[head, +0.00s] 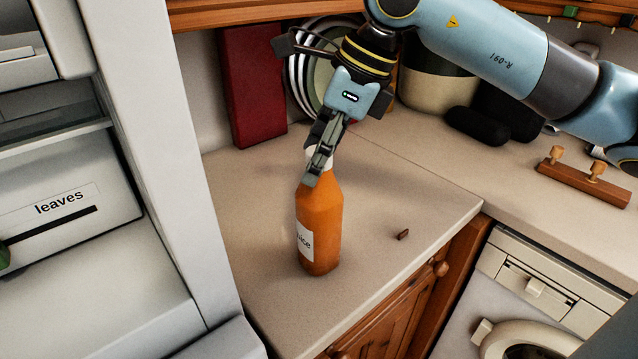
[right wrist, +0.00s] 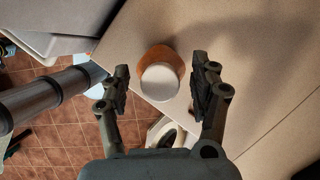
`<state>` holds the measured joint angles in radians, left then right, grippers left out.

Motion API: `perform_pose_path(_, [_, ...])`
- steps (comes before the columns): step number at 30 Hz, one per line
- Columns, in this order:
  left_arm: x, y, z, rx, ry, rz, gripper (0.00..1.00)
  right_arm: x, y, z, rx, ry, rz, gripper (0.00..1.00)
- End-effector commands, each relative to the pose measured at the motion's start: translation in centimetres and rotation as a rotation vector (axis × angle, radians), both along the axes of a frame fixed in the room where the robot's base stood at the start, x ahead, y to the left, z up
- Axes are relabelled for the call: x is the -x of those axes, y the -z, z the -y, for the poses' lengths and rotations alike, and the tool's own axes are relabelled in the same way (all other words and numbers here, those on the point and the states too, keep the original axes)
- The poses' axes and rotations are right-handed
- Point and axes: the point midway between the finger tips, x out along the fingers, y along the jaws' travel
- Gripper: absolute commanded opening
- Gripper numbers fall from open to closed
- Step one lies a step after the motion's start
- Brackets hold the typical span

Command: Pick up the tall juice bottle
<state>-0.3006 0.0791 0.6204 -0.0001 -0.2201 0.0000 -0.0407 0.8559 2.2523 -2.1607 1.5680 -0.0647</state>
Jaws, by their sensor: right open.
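The tall juice bottle (head: 319,226) is orange with a white cap and a white label, and stands upright on the counter. My right gripper (head: 318,170) is at the bottle's top in the head view, and it hides part of the cap and neck. In the right wrist view the bottle's white cap (right wrist: 160,83) and orange shoulder lie between and just beyond the two open fingers (right wrist: 162,85). Gaps show on both sides of the cap. My left gripper is in neither view.
A red board (head: 253,85), striped plates (head: 303,65) and a pot (head: 437,85) stand behind. An open fridge (head: 60,190) is at left, and a washing machine (head: 530,300) at lower right.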

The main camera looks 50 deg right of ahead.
Motion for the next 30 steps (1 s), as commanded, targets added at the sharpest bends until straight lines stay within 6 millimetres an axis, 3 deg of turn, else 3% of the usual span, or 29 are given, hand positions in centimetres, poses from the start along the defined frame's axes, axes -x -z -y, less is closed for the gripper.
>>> perform_pose_path(3, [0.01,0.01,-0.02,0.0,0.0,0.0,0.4,0.0,-0.02,0.01,0.0,0.0,0.0,0.61])
perform_pose_path(17, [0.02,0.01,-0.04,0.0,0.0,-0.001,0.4,0.02,-0.02,0.01,0.0,0.0,0.0,0.01])
perform_pose_path(30, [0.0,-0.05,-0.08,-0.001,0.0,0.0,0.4,-0.06,-0.18,0.03,0.0,-0.001,0.002,0.0])
